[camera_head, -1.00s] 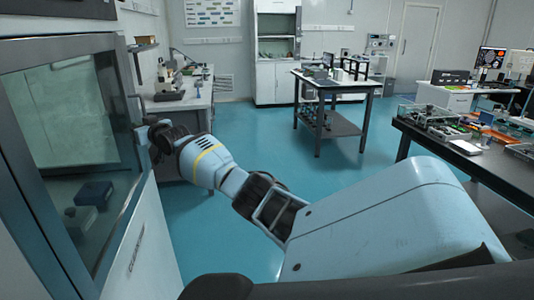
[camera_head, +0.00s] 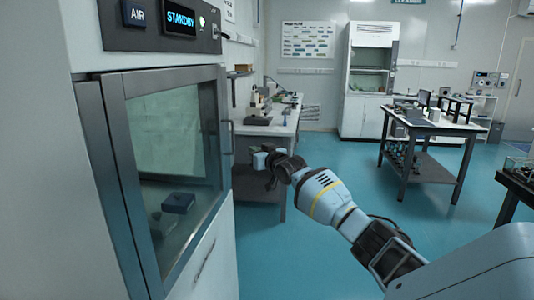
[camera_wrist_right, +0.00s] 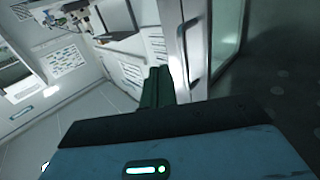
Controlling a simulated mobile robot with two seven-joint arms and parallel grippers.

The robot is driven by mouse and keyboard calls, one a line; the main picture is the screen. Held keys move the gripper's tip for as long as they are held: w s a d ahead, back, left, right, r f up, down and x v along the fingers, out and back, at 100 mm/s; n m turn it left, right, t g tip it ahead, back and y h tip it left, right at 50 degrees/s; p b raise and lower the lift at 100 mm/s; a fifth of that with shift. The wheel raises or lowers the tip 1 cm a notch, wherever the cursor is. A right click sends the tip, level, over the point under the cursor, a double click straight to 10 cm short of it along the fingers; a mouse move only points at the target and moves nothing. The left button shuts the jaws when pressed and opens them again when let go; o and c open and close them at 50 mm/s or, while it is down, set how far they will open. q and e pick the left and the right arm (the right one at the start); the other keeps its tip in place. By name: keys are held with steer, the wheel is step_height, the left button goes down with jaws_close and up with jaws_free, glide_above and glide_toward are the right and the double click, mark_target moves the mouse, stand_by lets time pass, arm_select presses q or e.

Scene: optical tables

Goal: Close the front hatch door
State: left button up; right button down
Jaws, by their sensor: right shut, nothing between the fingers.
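The front hatch door (camera_head: 215,205) is a dark-framed glass door on the tall cabinet at the left in the head view. It looks shut or nearly shut against its frame; a small gap cannot be ruled out. Its upright bar handle (camera_head: 231,137) is on its right edge. The door's handle side also shows in the right wrist view (camera_wrist_right: 192,45). My right gripper (camera_head: 262,161) is shut and empty, a little right of the handle and apart from it in the head view. Its dark fingers (camera_wrist_right: 158,82) point toward the cabinet side in the wrist view. My left gripper is not in view.
A control panel (camera_head: 165,22) reading STANDBY sits above the door. A side bench (camera_head: 268,127) with instruments stands behind my right gripper. A dark table (camera_head: 432,127) stands at right. The blue floor (camera_head: 345,165) between is clear.

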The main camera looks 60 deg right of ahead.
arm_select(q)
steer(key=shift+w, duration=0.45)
arm_select(e)
steer(key=s, duration=0.1)
steer(key=s+d, duration=0.1)
steer(key=s, duration=0.1)
steer(key=shift+s+d, duration=0.3)
steer(key=shift+d, duration=0.1)
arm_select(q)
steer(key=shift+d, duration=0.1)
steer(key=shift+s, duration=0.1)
